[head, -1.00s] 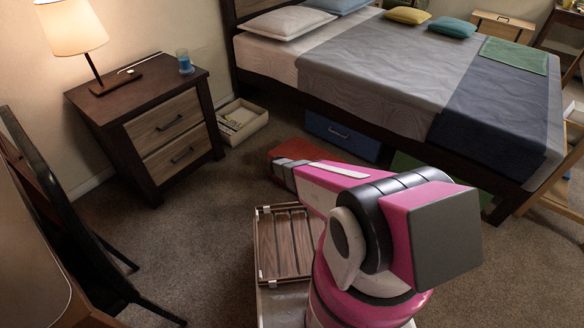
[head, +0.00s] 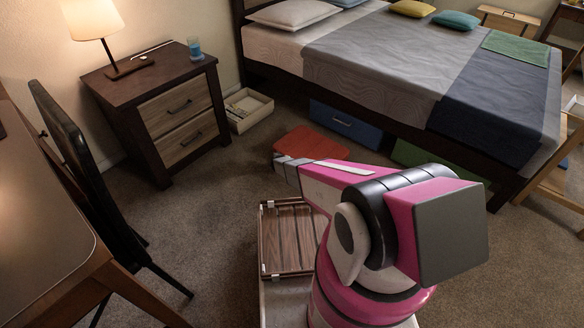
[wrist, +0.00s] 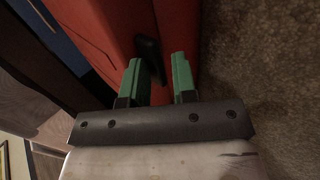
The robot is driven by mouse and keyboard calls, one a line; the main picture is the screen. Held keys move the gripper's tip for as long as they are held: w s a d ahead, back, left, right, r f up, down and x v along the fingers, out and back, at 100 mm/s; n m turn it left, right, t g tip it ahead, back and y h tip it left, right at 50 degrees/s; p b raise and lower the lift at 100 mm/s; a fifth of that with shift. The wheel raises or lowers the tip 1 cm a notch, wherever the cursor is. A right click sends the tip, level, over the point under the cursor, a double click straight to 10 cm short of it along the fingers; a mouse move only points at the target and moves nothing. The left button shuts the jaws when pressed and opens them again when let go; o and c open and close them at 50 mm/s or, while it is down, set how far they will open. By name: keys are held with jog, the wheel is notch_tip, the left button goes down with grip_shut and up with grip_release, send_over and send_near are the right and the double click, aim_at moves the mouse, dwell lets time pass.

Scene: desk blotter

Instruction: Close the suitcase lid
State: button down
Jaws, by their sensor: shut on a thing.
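The red suitcase (head: 308,143) lies on the carpet near the foot of the blue box, beyond my arm. In the wrist view its red shell (wrist: 90,28) fills the upper middle, with a dark seam running along it and a black handle (wrist: 148,52) on it. My gripper (wrist: 157,72) has its two green fingers on either side of the handle's lower part, shut on it. In the head view my forearm hides the near part of the suitcase and the fingers cannot be made out. How far the lid stands open is not clear.
A blue box (head: 344,124) and a green box (head: 412,154) sit under the bed (head: 400,60). A nightstand (head: 165,110) and an open cream box (head: 248,110) stand left. A desk (head: 45,225) and black chair (head: 75,150) are at left. Carpet between is clear.

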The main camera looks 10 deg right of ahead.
jog(key=f, duration=0.2)
jog(key=shift+w+f, duration=0.25)
jog(key=shift+f, duration=0.05)
jog(key=c, duration=0.9)
grip_release()
jog(key=shift+o, duration=0.2)
jog(key=shift+s+a+r, duration=0.15)
jog(key=shift+s+r, duration=0.15)
jog(key=shift+r, duration=0.15)
jog(key=v, duration=1)
jog(key=shift+r, duration=0.55)
jog(key=c, duration=0.3)
jog(key=shift+c, duration=0.2)
